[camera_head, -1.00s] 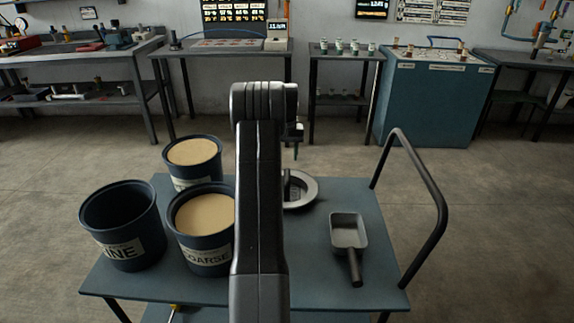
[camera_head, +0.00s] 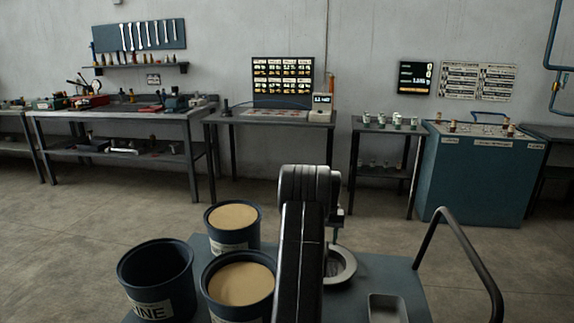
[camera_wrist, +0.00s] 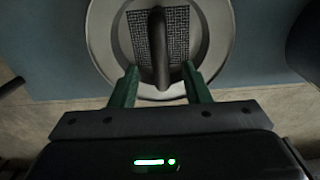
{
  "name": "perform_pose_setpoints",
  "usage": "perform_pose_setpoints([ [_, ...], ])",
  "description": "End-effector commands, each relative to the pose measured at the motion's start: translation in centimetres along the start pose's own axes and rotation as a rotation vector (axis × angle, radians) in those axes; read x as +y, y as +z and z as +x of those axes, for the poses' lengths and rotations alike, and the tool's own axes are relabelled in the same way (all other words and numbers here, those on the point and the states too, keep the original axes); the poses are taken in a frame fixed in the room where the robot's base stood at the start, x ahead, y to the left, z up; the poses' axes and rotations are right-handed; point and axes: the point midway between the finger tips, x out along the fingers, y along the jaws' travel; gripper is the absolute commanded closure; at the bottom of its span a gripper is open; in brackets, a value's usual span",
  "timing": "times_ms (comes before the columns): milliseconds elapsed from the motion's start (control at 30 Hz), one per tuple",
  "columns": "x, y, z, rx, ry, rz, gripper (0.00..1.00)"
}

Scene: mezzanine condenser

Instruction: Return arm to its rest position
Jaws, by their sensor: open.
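My arm reaches up the middle of the head view, over the cart. My gripper (camera_wrist: 160,88) shows in the wrist view with its two green fingers apart and nothing held between them. A round metal sieve (camera_wrist: 212,22) with a mesh centre and a dark bar handle lies beyond the fingertips. In the head view the sieve (camera_head: 346,266) sits on the blue-grey cart top, partly hidden by my arm. From the wrist view I cannot tell the exact gap between fingers and handle.
On the cart (camera_head: 385,269) stand an empty dark bucket (camera_head: 157,276), two sand-filled buckets (camera_head: 234,226) (camera_head: 241,284) and a grey scoop (camera_head: 387,308). A black rail (camera_head: 466,232) rises at the right. Workbenches (camera_head: 270,118) and a blue cabinet (camera_head: 478,177) line the wall; the floor between is clear.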

Motion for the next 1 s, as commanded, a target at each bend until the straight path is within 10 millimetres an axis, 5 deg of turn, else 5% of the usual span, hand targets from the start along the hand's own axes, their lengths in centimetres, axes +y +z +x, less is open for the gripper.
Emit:
perform_pose_setpoints([
  [300,0.0,0.1,6.7,-0.002,0.0,0.0,0.57],
  [400,0.0,-0.1,3.9,0.005,0.0,0.0,0.57],
  [600,0.0,0.0,1.8,0.002,0.0,0.0,0.57],
  [1000,0.0,0.0,1.2,0.0,0.0,0.0,0.57],
])
